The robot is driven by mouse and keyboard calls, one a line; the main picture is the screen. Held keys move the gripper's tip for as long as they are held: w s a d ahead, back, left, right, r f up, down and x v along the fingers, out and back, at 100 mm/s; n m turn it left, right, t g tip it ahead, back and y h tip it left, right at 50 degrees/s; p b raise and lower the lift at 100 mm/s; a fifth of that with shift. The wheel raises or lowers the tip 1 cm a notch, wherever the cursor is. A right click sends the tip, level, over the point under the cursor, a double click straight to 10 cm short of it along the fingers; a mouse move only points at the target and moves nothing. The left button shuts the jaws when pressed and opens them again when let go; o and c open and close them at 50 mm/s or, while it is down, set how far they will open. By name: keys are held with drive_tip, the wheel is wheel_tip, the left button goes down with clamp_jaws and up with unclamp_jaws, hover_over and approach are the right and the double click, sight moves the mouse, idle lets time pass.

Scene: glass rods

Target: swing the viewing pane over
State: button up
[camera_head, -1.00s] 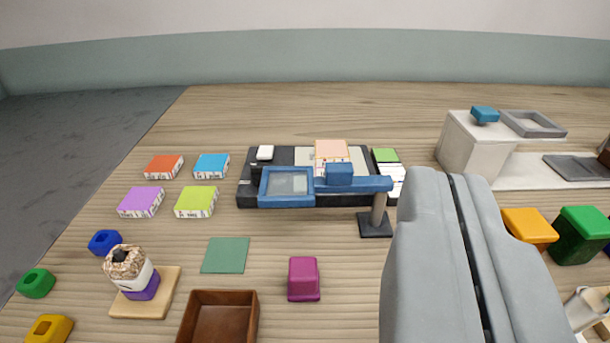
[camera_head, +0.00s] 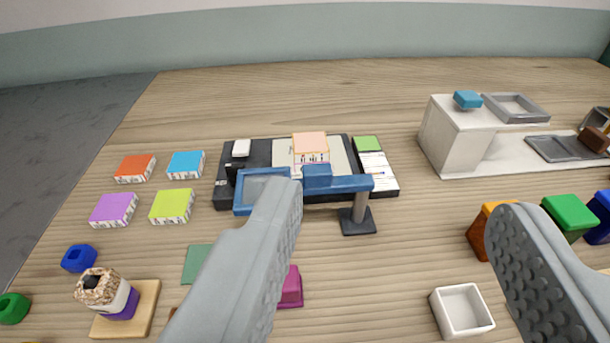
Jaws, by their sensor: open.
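The viewing pane (camera_head: 245,184) is a blue square frame on a blue arm (camera_head: 347,184), held by a grey post on a dark foot (camera_head: 359,221). A blue block (camera_head: 317,177) sits on the arm. The pane hangs in front of the left part of a black board (camera_head: 224,190). My gripper (camera_head: 395,205) is open and empty. Its left finger covers the pane's lower right corner in the view, and its right finger is far to the right. The post and arm end show between the fingers. I cannot tell how far the fingertips are from the pane.
The board carries a peach-topped block (camera_head: 310,142), a white block and a green block. Several coloured boxes lie left. A magenta block (camera_head: 291,288) is partly behind my left finger. A white tray (camera_head: 462,310), orange block and a white machine (camera_head: 452,140) stand right.

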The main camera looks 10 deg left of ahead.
drive_tip(key=w+a+r+n+g, duration=0.1)
drive_tip(key=w+a+r+g, duration=0.1)
drive_tip(key=w+g, duration=0.7)
drive_tip(key=n+g, duration=0.2)
drive_tip(key=g, duration=0.5)
approach(317, 168)
wheel_tip(317, 168, down, 9)
drive_tip(key=shift+s+f, duration=0.1)
drive_tip(key=shift+a, duration=0.1)
clamp_jaws()
idle(0.3)
